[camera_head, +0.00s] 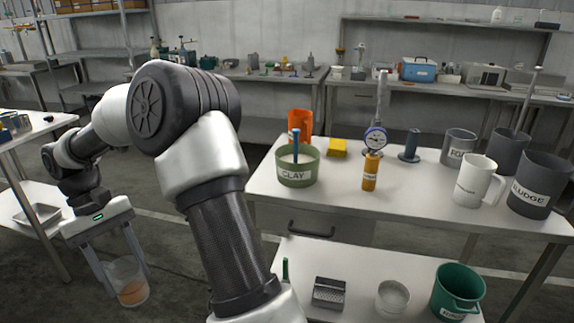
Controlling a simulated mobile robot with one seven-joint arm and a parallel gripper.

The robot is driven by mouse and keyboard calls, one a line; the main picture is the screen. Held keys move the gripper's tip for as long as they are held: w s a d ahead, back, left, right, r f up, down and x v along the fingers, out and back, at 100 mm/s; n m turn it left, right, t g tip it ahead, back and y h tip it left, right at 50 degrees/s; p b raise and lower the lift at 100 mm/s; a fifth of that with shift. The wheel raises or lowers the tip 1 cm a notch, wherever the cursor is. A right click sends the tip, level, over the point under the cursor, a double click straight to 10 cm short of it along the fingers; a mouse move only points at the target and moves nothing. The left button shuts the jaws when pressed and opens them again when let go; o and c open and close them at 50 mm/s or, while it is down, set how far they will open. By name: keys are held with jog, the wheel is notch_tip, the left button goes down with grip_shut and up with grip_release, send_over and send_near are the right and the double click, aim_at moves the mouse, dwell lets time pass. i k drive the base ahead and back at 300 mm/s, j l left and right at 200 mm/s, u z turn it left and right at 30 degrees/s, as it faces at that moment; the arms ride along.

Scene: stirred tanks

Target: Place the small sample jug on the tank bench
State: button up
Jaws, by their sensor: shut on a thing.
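My gripper (129,281) is at the lower left, pointing down, with its two fingers on either side of a small clear jug (132,293). The jug is upright, has an orange-brown layer in its lower part, and is held in the air over the floor. I take it to be the sample jug; no label is readable on it. The white-topped tank bench (330,187) is at the right, apart from the jug. On it stand a green CLAY tank (298,170), an orange container (299,122), a grey FOAM tank (458,146) and a SLUDGE tank (538,190).
The bench also holds a white jug (478,180), yellow block (336,147), orange-handled gauge (371,170) and blue-grey post (410,146). Its front middle is clear. Its lower shelf (345,275) holds a green jug (458,290). A side table (30,128) stands left. My arm hides some floor.

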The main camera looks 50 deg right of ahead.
aim_at(422, 182)
jog(key=z, duration=1.5)
jog(key=k+l+z, duration=0.15)
jog(key=l, duration=0.25)
jog(key=l+z, duration=0.1)
jog(key=l, duration=0.3)
